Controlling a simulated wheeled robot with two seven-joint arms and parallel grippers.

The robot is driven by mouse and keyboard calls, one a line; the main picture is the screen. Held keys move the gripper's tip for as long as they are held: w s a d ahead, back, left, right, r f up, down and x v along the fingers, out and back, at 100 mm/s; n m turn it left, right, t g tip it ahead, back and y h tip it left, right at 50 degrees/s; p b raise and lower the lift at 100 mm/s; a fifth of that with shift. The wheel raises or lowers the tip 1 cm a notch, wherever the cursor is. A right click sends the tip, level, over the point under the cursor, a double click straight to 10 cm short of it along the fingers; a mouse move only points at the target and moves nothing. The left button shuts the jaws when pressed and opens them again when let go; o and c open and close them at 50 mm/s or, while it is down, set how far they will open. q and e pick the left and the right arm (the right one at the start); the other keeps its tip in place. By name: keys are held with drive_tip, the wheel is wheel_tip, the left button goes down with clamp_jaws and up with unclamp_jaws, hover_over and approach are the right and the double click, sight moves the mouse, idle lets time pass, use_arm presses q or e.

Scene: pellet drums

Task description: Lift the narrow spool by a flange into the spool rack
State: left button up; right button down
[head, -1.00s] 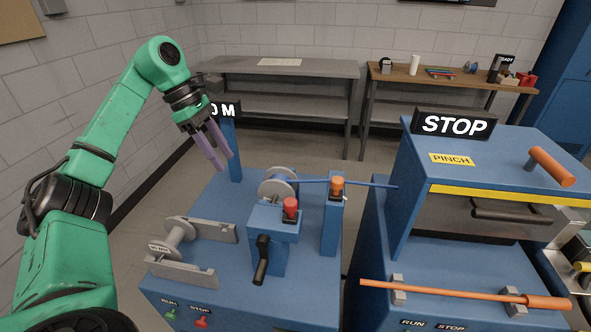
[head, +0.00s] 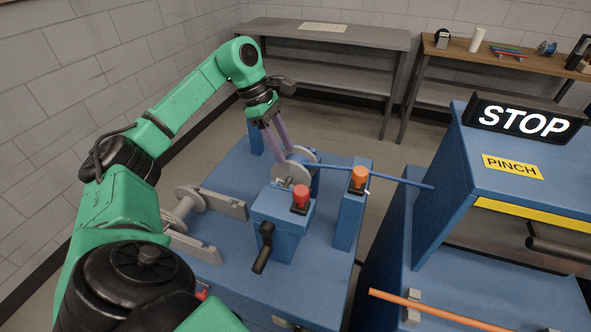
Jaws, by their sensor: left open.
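A narrow grey spool (head: 292,178) with round flanges sits on the winder, behind the red-button post, with blue strand running from it to the right. My left gripper (head: 281,153) is open, its purple fingers pointing down at the spool's upper left edge. In this view the fingers overlap the spool; I cannot tell whether they touch it. Two low grey plates (head: 222,204), which look like the spool rack, stand at the left of the blue machine top. Another grey spool (head: 184,208) lies at their left end, partly hidden by my arm. My right gripper is out of view.
The post with a red button (head: 300,196) and black crank stands in front of the spool. A post with an orange knob (head: 359,178) stands to its right, under the blue strand. The blue STOP machine (head: 455,180) is at right. Benches stand behind.

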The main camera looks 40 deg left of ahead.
sight(289, 161)
use_arm(q)
drive_tip(key=shift+s+p+x, duration=0.1)
drive_tip(key=shift+p+x, duration=0.15)
drive_tip(key=shift+x, duration=0.75)
drive_tip(key=shift+s+p+x, duration=0.15)
drive_tip(key=shift+p+x, duration=0.05)
drive_tip(key=shift+x, duration=0.75)
drive_tip(key=shift+d, duration=0.1)
clamp_jaws()
drive_tip(key=shift+w, duration=0.1)
